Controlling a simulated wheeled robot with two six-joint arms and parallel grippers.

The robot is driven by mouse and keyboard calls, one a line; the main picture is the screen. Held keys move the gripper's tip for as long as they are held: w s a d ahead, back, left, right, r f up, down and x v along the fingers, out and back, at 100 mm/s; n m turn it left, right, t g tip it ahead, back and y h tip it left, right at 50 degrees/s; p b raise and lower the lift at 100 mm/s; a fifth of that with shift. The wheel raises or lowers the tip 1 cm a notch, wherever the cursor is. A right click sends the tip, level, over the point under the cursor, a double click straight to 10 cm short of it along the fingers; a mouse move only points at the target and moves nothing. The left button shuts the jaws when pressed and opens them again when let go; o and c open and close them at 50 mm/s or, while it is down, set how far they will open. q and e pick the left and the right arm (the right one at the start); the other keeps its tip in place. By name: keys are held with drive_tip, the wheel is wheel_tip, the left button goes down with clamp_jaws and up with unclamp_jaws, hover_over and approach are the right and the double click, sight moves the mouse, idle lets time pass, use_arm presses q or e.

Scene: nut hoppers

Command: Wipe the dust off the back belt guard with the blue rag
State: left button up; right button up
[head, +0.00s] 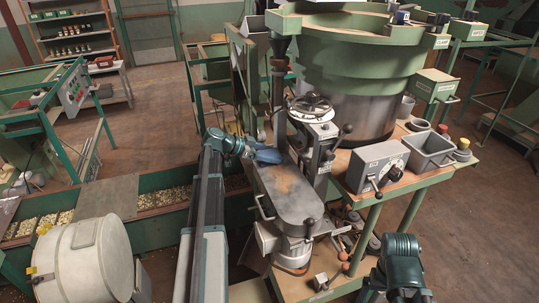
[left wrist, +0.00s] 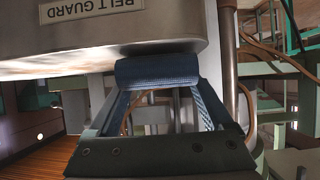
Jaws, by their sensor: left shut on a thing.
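The belt guard (head: 293,208) is a long grey rounded cover in the middle of the head view. A brownish dust patch (head: 284,185) lies on its top. My left gripper (head: 254,152) is at the guard's far left end, shut on the blue rag (head: 268,156). In the left wrist view the rag (left wrist: 157,70) is a folded blue roll between the fingers, against or very close to the guard's edge (left wrist: 150,42). An upside-down "BELT GUARD" label (left wrist: 92,8) shows there. My right arm is at the lower right of the head view; its fingers do not show.
A vertical post with a handwheel (head: 311,105) stands just right of the guard. A large green hopper bowl (head: 355,60) rises behind it. A grey control box (head: 377,168) and a grey bin (head: 430,150) stand at the right. A cream drum (head: 85,262) is at the lower left.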

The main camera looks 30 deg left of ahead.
sight(273, 166)
use_arm(q)
drive_tip(key=shift+f, duration=0.2)
drive_tip(key=shift+s, duration=0.1)
drive_tip(key=shift+s+d+r, duration=0.15)
drive_tip(key=shift+s+d, duration=0.95)
drive_tip(key=shift+d, duration=0.25)
drive_tip(key=shift+d, duration=0.1)
drive_tip(key=shift+s+d, duration=1.15)
drive_tip(key=shift+d, duration=0.1)
drive_tip(key=shift+s+d, duration=0.15)
drive_tip(key=shift+d, duration=0.05)
drive_tip(key=shift+s+d, duration=1)
drive_tip(key=shift+d, duration=0.15)
